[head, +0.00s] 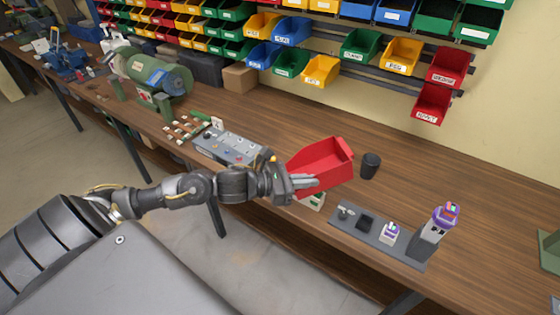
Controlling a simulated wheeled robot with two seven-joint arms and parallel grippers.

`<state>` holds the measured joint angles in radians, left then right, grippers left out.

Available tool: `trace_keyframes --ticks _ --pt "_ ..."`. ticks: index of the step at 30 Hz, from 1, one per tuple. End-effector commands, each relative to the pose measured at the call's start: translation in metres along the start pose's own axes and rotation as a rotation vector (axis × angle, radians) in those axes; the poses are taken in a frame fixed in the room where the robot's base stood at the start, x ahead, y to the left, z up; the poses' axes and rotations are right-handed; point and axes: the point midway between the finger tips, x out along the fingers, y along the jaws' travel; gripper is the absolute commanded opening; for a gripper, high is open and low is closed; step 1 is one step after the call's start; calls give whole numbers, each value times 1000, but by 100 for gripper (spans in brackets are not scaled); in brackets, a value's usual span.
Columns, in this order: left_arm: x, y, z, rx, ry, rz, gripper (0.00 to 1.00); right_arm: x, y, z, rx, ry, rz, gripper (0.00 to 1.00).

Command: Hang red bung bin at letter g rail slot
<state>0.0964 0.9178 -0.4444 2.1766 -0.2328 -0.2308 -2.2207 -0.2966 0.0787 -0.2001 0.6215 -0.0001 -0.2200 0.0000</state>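A red bin (324,166) is held in the air above the workbench, with its open side up and slightly tilted. No label on it shows from here. My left gripper (304,183) is shut on its near left side. The rails (325,46) run along the back wall and carry several coloured bins. Bare rail shows between the blue bin (291,29) and the green bin (361,44). I cannot make out a letter g on the rails. My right gripper is not in view.
A black cup (370,165) stands just right of the held bin. A grey tray (376,236) with small parts and a tower lies at the front. A grey panel (229,146) and a green machine (158,73) stand to the left. The bench behind the cup is clear.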

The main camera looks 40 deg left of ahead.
Motion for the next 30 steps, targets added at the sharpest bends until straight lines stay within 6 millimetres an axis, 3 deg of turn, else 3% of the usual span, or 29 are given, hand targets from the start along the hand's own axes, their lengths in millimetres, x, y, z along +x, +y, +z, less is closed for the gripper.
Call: trace_keyframes --ticks 1,6,12,18,25,30 --pt "10 -24 8 4 -10 -36 0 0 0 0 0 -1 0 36" --pt "37 -86 21 29 -10 -132 0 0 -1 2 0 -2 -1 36" --pt "55 -134 31 56 -11 -207 0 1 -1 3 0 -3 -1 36" --pt "65 -155 25 69 -11 -237 0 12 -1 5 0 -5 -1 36" --pt "68 -155 10 70 -7 -237 0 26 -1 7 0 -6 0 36" --pt "68 -154 10 71 -6 -237 0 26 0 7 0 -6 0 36"
